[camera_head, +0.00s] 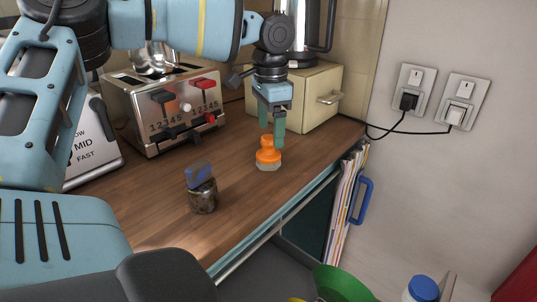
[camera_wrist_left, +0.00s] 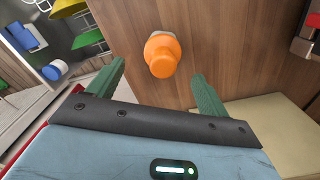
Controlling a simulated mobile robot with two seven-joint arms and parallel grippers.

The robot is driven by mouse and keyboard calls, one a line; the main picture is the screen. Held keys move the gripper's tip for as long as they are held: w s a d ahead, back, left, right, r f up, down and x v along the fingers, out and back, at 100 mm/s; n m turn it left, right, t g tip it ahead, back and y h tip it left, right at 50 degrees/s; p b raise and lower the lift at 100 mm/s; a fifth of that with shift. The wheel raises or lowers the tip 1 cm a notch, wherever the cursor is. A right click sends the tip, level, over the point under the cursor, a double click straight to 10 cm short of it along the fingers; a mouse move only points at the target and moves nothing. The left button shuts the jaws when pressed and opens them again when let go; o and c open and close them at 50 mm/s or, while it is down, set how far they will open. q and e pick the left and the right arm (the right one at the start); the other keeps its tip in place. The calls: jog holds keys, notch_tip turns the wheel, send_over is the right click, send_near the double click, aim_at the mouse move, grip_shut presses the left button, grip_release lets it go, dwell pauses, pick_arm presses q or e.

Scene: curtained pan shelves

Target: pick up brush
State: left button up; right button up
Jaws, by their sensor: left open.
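The brush (camera_head: 268,152) has an orange knobbed handle and a pale base. It stands upright on the wooden counter near its front edge. It also shows in the left wrist view (camera_wrist_left: 162,55), knob facing the camera, just beyond the gap between the fingers. My left gripper (camera_head: 271,134) is open with green fingers pointing down, just above and behind the brush in the head view. The fingers show apart on both sides in the left wrist view (camera_wrist_left: 158,72), with nothing between them. My right gripper is not in view.
A toaster (camera_head: 165,105) and a beige drawer box (camera_head: 305,97) stand behind on the counter (camera_head: 150,205). A dark cup with a blue item (camera_head: 203,195) stands left of the brush. Folders and a green bowl (camera_head: 340,284) are below the front edge. Bare counter surrounds the brush.

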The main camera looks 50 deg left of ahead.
aim_at(268, 137)
pick_arm(q)
jog(key=f, duration=0.5)
jog(key=shift+s+a, duration=0.1)
jog(key=shift+a, duration=0.1)
jog(key=c, duration=1.1)
notch_tip(268, 137, up, 10)
jog(key=shift+r, duration=0.1)
